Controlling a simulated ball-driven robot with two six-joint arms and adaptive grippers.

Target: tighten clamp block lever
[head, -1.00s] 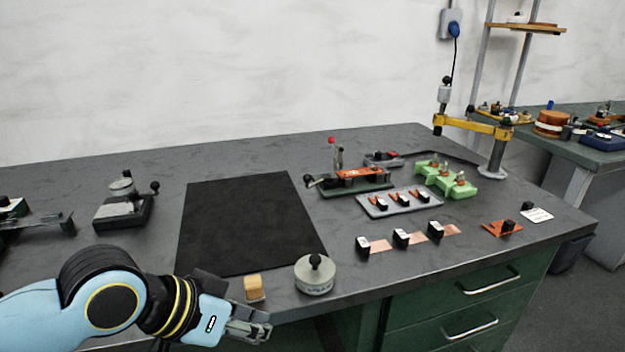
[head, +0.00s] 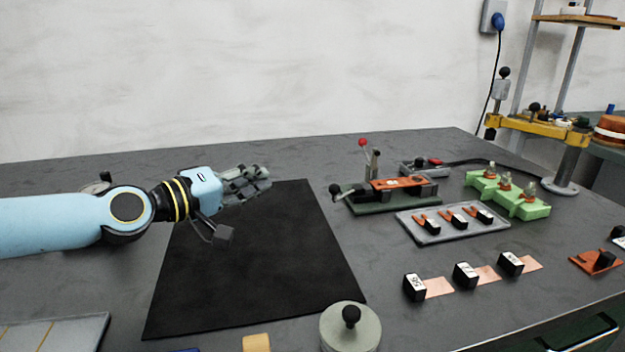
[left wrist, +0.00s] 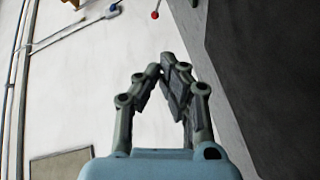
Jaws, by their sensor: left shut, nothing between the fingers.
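A clamp fixture with a dark green base (head: 395,204) and an orange block (head: 402,184) stands right of the black mat. An upright lever with a red ball (head: 362,143) rises at its back left, and a black knob (head: 335,190) sticks out at its left end. My left gripper (head: 266,178) is shut and empty above the back of the mat, left of the fixture and apart from it. In the left wrist view, the fingertips (left wrist: 166,66) meet, and the red ball (left wrist: 155,15) shows beyond them. My right gripper is not in view.
The black mat (head: 265,270) is bare. A grey tray (head: 430,238) with clips, a green block (head: 525,209) and several black blocks with copper strips (head: 439,287) lie to the right. A round weight (head: 350,330) stands at the front. A yellow-armed stand (head: 540,126) is at the back right.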

